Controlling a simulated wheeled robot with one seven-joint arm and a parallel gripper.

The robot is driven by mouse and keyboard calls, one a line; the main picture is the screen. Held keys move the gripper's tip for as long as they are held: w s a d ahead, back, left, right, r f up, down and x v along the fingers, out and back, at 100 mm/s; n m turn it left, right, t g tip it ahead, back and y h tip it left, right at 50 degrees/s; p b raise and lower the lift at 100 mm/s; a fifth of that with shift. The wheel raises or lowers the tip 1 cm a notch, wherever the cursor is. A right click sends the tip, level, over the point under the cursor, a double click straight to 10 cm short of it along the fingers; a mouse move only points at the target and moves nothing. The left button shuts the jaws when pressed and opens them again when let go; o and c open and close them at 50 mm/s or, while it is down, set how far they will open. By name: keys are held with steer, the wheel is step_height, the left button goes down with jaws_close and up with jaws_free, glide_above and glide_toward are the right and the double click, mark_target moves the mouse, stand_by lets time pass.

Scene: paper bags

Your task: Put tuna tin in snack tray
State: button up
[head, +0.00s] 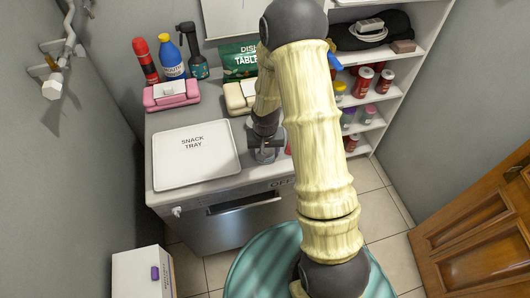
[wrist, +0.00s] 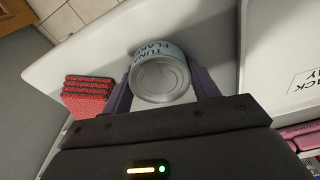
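The tuna tin (wrist: 160,78) is a round grey tin with a pale blue label, its flat end facing the wrist camera. My gripper (wrist: 161,82) has its two purple fingers on opposite sides of the tin, seemingly touching it. In the head view my gripper (head: 266,150) is low over the counter's right end, just right of the snack tray, and my arm hides much of it. I cannot tell whether the tin still rests on the counter. The snack tray (head: 222,163) is a white, empty, square tray on the counter; its edge shows at right in the wrist view (wrist: 268,92).
Behind the tray stand a pink box (head: 172,97), a cream box (head: 236,103) and several bottles (head: 171,57). A shelf (head: 385,90) with cans is at right.

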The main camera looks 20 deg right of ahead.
mark_target(265, 150)
steer(key=shift+c, duration=0.8)
steer(key=shift+r, duration=0.45)
step_height(265, 150, up, 9)
steer(key=shift+r, duration=0.1)
steer(key=shift+w+r+p, duration=0.1)
steer(key=shift+r+p, duration=0.1)
steer(key=shift+p, duration=0.55)
